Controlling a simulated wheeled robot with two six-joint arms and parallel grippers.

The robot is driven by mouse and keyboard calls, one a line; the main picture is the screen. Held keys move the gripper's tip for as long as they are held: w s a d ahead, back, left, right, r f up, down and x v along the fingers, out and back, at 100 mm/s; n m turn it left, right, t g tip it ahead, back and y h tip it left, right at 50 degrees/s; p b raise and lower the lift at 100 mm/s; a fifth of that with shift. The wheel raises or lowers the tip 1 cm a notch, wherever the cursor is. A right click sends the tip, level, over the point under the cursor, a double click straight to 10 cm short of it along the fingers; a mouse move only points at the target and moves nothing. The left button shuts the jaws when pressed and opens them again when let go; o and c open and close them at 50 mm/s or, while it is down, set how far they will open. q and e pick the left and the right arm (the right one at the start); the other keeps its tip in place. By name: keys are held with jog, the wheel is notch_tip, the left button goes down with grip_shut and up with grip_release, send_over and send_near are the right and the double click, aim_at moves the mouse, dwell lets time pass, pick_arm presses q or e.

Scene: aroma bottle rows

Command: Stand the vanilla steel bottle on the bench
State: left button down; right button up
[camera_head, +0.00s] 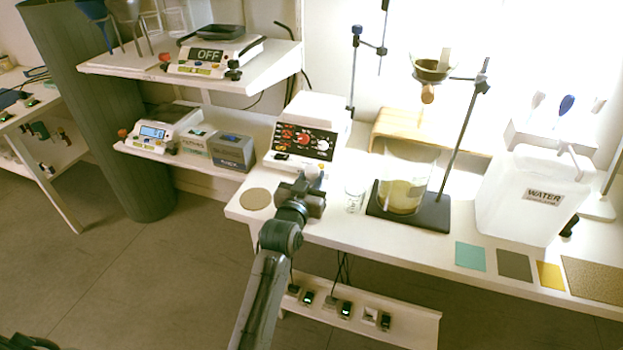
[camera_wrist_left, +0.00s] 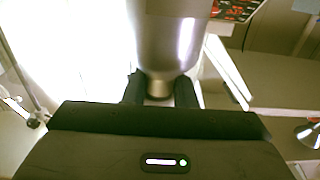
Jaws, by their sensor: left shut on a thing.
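A shiny steel bottle (camera_wrist_left: 168,38) fills the upper middle of the left wrist view. My left gripper (camera_wrist_left: 160,92) is shut on its narrow end, with one dark finger on each side. No vanilla label can be read on the part that shows. In the head view my left gripper (camera_head: 313,190) is over the front edge of the white bench (camera_head: 335,222), in front of the control box. The bottle is mostly hidden there, so I cannot tell whether it touches the bench. My right gripper is not in view.
A round tan mat (camera_head: 256,198) lies left of my gripper. A small glass jar (camera_head: 355,196) and a beaker (camera_head: 404,182) on a dark stand base are to the right. The control box (camera_head: 306,135) is behind. Coloured square mats (camera_head: 470,256) lie farther right.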

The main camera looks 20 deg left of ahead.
pick_arm(q)
jog(key=c, duration=1.2)
grip_release()
jog(key=shift+s, duration=0.2)
jog(key=s+b, duration=0.1)
jog(key=s, duration=1)
jog(key=s+a+f+g, duration=0.1)
jog(key=s+f+g, duration=0.3)
jog(key=f, duration=0.9)
jog(key=s+a+f+g, duration=0.1)
jog(key=s+f+g, duration=0.2)
jog(key=f, duration=1)
jog(key=s+a+f+g, duration=0.2)
jog(key=s+f+g, duration=0.1)
jog(key=s+f, duration=0.4)
jog(key=s+a+f+g+y, duration=0.1)
jog(key=s+a+f+g, duration=0.2)
jog(key=s+f, duration=0.5)
jog(key=s+a+f+g, duration=0.3)
jog(key=s+f, duration=0.5)
jog(key=s, duration=0.1)
jog(key=shift+s+a+f, duration=0.1)
jog(key=shift+f, duration=0.15)
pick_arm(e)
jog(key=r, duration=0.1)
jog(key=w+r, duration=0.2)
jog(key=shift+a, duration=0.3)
